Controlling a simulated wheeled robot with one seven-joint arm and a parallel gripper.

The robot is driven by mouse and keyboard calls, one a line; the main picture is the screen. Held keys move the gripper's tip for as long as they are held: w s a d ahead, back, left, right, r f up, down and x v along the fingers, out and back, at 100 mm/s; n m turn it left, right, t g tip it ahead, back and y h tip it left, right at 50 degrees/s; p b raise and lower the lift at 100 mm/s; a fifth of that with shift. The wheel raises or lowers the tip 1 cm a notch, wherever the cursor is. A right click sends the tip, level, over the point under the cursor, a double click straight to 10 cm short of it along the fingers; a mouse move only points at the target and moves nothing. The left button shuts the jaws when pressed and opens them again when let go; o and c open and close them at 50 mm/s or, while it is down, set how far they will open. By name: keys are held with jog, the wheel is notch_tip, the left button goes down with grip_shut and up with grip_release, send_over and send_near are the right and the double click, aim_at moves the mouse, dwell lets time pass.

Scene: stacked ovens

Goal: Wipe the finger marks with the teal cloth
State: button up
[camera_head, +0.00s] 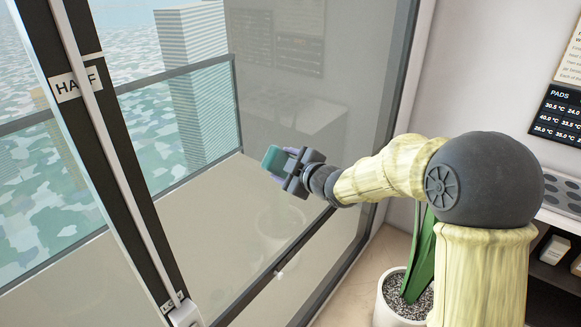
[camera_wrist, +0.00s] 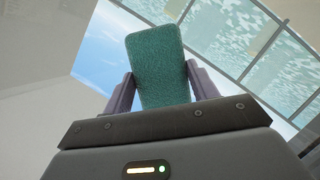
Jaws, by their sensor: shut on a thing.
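My gripper (camera_head: 287,165) is shut on the teal cloth (camera_head: 274,159), a small rounded block-like pad held out at the fingertips. In the wrist view the cloth (camera_wrist: 158,66) stands upright between the two purple-grey fingers of my gripper (camera_wrist: 160,85). The cloth is in front of a large glass pane (camera_head: 285,110), near its middle in the head view. I cannot tell whether it touches the glass. I cannot make out finger marks on the pane; faint round shapes show low on it, perhaps reflections.
A dark frame post with a "HALF" label (camera_head: 77,84) stands at the left. A dark rail crosses low on the glass, with a small light fitting (camera_head: 280,274). A potted plant (camera_head: 405,295) stands below my arm. Shelves (camera_head: 556,255) and wall signs (camera_head: 558,115) are at the right.

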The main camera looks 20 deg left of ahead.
aim_at(273, 171)
jog(key=shift+s+a, duration=0.15)
jog(key=shift+s, duration=0.05)
jog(key=shift+s, duration=0.1)
jog(key=shift+s+a+f+b, duration=0.1)
jog(key=shift+s+b, duration=0.1)
jog(key=shift+b, duration=0.15)
jog(key=shift+s+a+b, duration=0.2)
jog(key=shift+s+b, duration=0.3)
jog(key=shift+s, duration=0.1)
jog(key=shift+s+a+b, duration=0.2)
jog(key=shift+s+b, duration=0.3)
jog(key=shift+s, duration=0.05)
jog(key=shift+s+a, duration=0.1)
jog(key=shift+s, duration=0.15)
jog(key=shift+w+r, duration=0.1)
jog(key=shift+r, duration=0.1)
